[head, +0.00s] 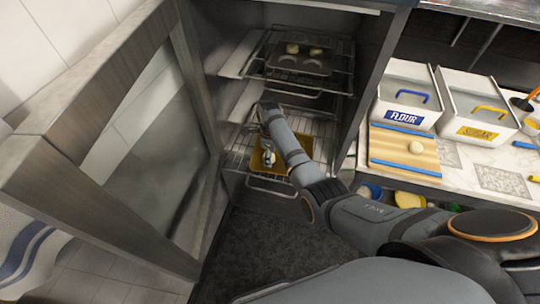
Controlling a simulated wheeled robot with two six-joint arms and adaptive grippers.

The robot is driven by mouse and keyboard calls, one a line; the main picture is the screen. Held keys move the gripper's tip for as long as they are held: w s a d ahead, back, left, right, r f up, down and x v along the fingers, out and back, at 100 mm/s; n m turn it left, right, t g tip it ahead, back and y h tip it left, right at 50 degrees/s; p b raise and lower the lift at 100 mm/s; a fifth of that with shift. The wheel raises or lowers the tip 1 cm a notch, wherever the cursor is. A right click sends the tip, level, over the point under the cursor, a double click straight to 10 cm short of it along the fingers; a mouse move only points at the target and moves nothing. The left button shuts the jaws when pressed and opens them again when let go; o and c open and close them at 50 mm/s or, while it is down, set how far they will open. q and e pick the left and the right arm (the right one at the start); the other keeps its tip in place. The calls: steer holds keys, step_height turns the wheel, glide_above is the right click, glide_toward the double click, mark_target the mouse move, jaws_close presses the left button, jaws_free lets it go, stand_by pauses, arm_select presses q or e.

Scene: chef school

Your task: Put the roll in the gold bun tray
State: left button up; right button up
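The gold bun tray (258,165) lies on the lower wire rack of an open cabinet. My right arm reaches in from the right, and its wrist hides part of the tray. My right gripper (268,151) points down over the tray. My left gripper is not in view.
A dark bun tray (300,64) with pale rolls sits on the upper rack (340,70), close above my wrist. The cabinet's glass door (150,150) stands open at left. Flour (408,97) and sugar (478,107) bins stand on the counter behind the board.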

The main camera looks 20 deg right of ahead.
steer(key=shift+s+f, duration=0.4)
steer(key=shift+f, duration=0.4)
steer(key=c, duration=0.4)
steer(key=o, duration=1.2)
steer(key=shift+o, duration=1.2)
steer(key=shift+w+f, duration=0.1)
steer(key=shift+f, duration=0.05)
steer(key=shift+o, duration=0.5)
steer(key=shift+w+f, duration=0.1)
steer(key=shift+w, duration=0.3)
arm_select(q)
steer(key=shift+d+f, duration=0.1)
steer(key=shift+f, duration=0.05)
arm_select(e)
steer(key=shift+r, duration=0.3)
arm_select(q)
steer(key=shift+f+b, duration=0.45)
steer(key=shift+b, duration=0.05)
arm_select(e)
step_height(320, 180, up, 13)
steer(key=shift+r, duration=0.1)
